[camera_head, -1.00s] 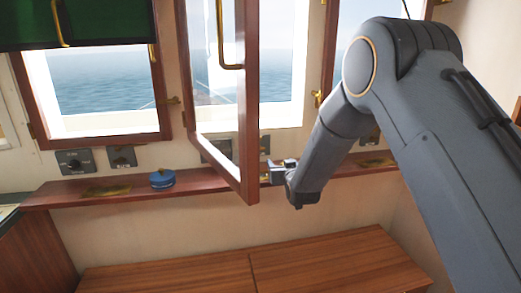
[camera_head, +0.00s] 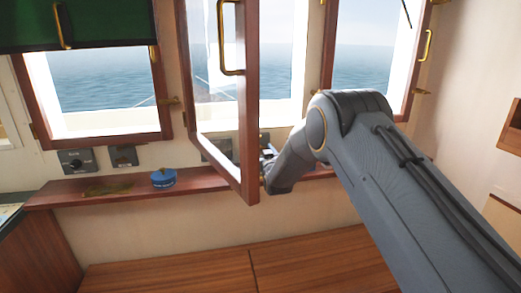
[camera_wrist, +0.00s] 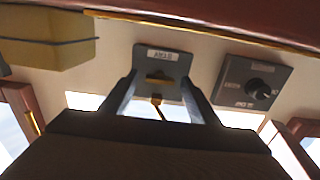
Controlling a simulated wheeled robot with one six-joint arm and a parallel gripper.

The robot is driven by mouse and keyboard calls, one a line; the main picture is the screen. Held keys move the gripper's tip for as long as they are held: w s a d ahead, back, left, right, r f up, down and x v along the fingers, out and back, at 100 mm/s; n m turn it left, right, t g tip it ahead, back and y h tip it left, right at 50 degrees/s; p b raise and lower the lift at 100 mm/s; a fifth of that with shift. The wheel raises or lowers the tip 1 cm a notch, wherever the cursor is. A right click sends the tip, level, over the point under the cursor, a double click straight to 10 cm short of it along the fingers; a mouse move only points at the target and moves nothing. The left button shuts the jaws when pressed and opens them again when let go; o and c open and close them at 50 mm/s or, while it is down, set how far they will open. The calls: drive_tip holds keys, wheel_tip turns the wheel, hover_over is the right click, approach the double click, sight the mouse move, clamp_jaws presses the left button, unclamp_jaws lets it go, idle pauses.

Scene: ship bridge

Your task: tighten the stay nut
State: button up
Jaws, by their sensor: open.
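In the wrist view, a small brass piece that looks like the stay nut (camera_wrist: 158,79) sits on a dark wall plate with a white label. A short brass stem shows just below it in the picture. My gripper (camera_wrist: 159,86) is open, with one finger on each side of the brass piece; I cannot tell whether they touch it. In the head view, my gripper (camera_head: 268,153) is at the wall just above the shelf, partly hidden by the open window frame (camera_head: 247,120) and my arm. The nut is hidden there.
A dark knob plate (camera_wrist: 252,83) and a yellow box (camera_wrist: 48,38) flank the plate in the wrist view. The shelf (camera_head: 215,182) carries a blue tin (camera_head: 163,178). The open window frame stands close to my gripper. A wooden cabinet top (camera_head: 170,272) lies below.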

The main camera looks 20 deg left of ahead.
drive_tip(key=shift+w, duration=0.1)
drive_tip(key=shift+c, duration=0.5)
drive_tip(key=c, duration=1)
drive_tip(key=shift+o, duration=0.3)
drive_tip(key=shift+f+m+b, duration=0.1)
drive_tip(key=shift+m+b, duration=0.3)
drive_tip(key=shift+b, duration=0.05)
drive_tip(key=m+b, duration=0.2)
drive_tip(key=b, duration=0.1)
drive_tip(key=shift+m, duration=0.4)
drive_tip(key=m+b, duration=0.5)
drive_tip(key=b, duration=0.1)
drive_tip(key=shift+f, duration=0.1)
drive_tip(key=m+b, duration=0.5)
drive_tip(key=shift+m, duration=0.4)
drive_tip(key=m+b, duration=0.3)
drive_tip(key=shift+m+b, duration=0.3)
